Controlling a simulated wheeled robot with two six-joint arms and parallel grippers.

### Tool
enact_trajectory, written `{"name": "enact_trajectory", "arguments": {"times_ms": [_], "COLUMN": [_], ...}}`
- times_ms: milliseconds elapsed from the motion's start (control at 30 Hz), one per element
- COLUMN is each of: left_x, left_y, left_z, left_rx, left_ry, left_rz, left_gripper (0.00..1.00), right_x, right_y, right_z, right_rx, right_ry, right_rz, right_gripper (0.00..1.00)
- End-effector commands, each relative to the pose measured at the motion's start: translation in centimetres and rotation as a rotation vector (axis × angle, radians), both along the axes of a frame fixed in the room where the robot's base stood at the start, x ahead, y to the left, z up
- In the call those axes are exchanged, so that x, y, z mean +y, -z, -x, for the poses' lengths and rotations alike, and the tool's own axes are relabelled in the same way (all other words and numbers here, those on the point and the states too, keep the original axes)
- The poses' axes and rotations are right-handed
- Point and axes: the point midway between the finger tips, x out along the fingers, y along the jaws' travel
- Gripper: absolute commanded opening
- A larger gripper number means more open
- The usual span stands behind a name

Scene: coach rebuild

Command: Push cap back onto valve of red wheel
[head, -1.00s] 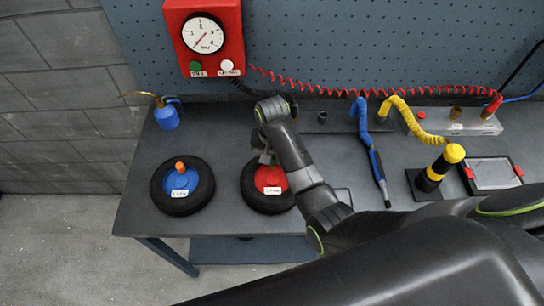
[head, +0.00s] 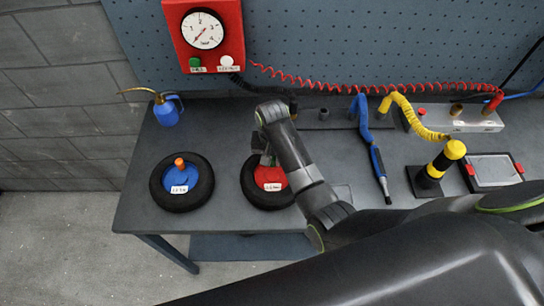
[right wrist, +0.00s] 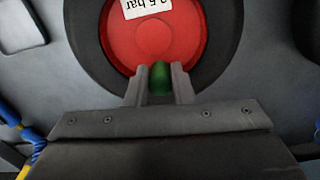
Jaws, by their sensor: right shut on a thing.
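The red wheel is a black tyre with a red hub (head: 272,176) and a white label, lying flat on the bench. In the right wrist view the hub (right wrist: 165,40) and its "2.5 bar" label are close up. My right gripper (head: 266,158) is low over the far side of this wheel. Its fingers are shut on a green cap (right wrist: 160,78), which sits at the lower edge of the red hub in that view. The valve is hidden beneath the cap, and I cannot tell whether the cap touches it. My left gripper is not in view.
A blue wheel (head: 180,187) with an orange cap (head: 179,162) lies to the left. A blue oil can (head: 166,113) stands behind it. A red gauge box (head: 204,65), a blue-handled tool (head: 379,172) and a yellow-black post (head: 436,170) are also around. The bench's front edge is close.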

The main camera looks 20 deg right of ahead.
Motion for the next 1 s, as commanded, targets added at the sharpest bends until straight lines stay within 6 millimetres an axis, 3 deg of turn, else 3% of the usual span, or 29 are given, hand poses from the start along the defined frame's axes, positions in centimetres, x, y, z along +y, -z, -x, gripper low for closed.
{"name": "enact_trajectory", "arguments": {"times_ms": [300,333,500,833,1000], "left_x": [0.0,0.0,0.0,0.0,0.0], "left_y": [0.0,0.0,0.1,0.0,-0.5], "left_z": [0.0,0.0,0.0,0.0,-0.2], "left_rx": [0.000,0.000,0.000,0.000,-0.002], "left_ry": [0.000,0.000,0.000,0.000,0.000], "left_rz": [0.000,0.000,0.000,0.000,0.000], "left_gripper": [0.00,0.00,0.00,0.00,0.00], "right_x": [0.0,0.0,0.0,0.1,0.5], "right_y": [0.3,0.2,0.2,-0.1,-2.6], "right_z": [0.0,0.0,0.0,-0.2,-1.5], "right_rx": [0.000,0.000,0.000,-0.001,-0.004], "right_ry": [0.000,0.000,0.000,-0.001,-0.007], "right_rz": [0.000,0.000,0.000,0.000,0.001], "right_gripper": [0.00,0.25,0.47,0.47,0.47]}}
